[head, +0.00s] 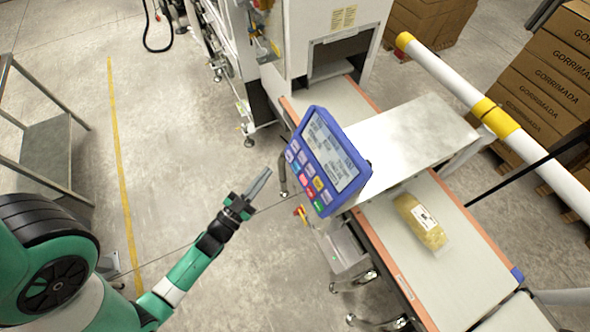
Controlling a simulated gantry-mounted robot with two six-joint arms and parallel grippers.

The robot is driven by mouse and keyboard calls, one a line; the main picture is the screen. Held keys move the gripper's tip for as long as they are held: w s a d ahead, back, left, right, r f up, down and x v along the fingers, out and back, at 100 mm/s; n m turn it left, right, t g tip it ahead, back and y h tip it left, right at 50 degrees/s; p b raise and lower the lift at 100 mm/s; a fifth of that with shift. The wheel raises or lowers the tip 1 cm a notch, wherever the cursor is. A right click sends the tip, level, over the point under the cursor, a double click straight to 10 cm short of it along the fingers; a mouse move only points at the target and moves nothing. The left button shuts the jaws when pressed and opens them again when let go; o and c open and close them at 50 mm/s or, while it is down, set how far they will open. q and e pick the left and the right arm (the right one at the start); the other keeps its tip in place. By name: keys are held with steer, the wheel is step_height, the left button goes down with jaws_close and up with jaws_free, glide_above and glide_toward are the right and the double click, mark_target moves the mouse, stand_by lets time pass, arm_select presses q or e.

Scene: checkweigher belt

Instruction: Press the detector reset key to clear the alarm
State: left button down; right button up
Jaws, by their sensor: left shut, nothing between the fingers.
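A blue control panel (328,163) stands beside the conveyor near the middle of the head view, with a pale screen (331,152) and several coloured keys along its lower left side. The keys include a red one (307,168) and a green one (318,205); their labels are too small to read, so I cannot tell which is the reset key. My left gripper (262,180) is shut and empty, to the left of the panel and apart from it. Its fingers point up and right. My right gripper is not in view.
A bagged yellowish product (420,221) lies on the conveyor belt (455,275). A metal cover (412,132) spans the belt behind the panel. A white and yellow post (465,92) and stacked cartons (545,75) are at the right. Floor at left is mostly clear.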

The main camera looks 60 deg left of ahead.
arm_select(q)
steer(key=b, duration=0.3)
glide_toward(295, 163)
step_height(295, 163, up, 2)
steer(key=w+a, duration=0.3)
steer(key=shift+w+d+b, duration=0.15)
steer(key=shift+w+b, duration=0.3)
steer(key=shift+w, duration=0.05)
stand_by(1.1)
steer(key=shift+w+f, duration=0.15)
steer(key=shift+w, duration=0.2)
steer(key=shift+w+f+b, duration=0.2)
steer(key=shift+w+b, duration=0.15)
steer(key=shift+w, duration=0.05)
stand_by(0.5)
steer(key=shift+s+r, duration=0.4)
steer(key=shift+s, duration=0.35)
